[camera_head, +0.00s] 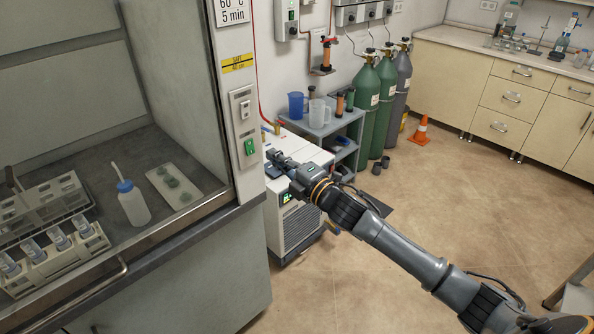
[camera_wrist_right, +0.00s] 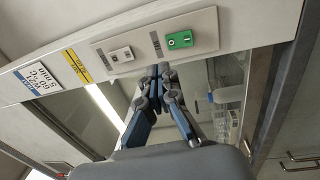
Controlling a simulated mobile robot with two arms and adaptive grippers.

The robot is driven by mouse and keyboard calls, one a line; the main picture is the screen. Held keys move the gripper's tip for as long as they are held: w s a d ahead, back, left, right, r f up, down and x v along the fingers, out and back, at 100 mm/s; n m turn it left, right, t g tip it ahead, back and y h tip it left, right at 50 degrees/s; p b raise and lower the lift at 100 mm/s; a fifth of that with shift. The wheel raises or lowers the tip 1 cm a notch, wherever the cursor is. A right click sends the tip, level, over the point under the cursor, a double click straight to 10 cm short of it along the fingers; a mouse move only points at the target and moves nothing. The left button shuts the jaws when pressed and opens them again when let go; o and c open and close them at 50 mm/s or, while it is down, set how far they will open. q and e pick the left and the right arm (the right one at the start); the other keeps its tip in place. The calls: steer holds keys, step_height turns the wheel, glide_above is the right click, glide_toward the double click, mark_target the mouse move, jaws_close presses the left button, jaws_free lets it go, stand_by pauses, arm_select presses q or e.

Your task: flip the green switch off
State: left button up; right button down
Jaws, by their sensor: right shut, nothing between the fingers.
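The green switch (camera_head: 249,146) sits low on the light control panel on the fume hood's right post. In the right wrist view the green switch (camera_wrist_right: 180,40) shows on the same panel, to the right of the fingertips. My right gripper (camera_head: 271,155) reaches in from the right and is just right of and slightly below the switch. In the right wrist view its fingers (camera_wrist_right: 158,70) are closed together with nothing between them, near the panel's edge and apart from the green switch. My left gripper is in neither view.
A white switch (camera_head: 244,109) sits above the green one. The hood (camera_head: 185,215) holds a wash bottle (camera_head: 133,203) and vial racks. A white chiller unit (camera_head: 296,228) stands below my right gripper. Gas cylinders (camera_head: 366,105) and a cart (camera_head: 345,122) stand behind.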

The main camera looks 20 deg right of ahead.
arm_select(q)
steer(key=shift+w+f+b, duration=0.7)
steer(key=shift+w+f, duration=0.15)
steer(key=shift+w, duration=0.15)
arm_select(e)
steer(key=v, duration=0.3)
steer(key=r+v, duration=0.1)
steer(key=v, duration=0.1)
steer(key=shift+s+d+f, duration=0.1)
steer(key=shift+s+d, duration=0.2)
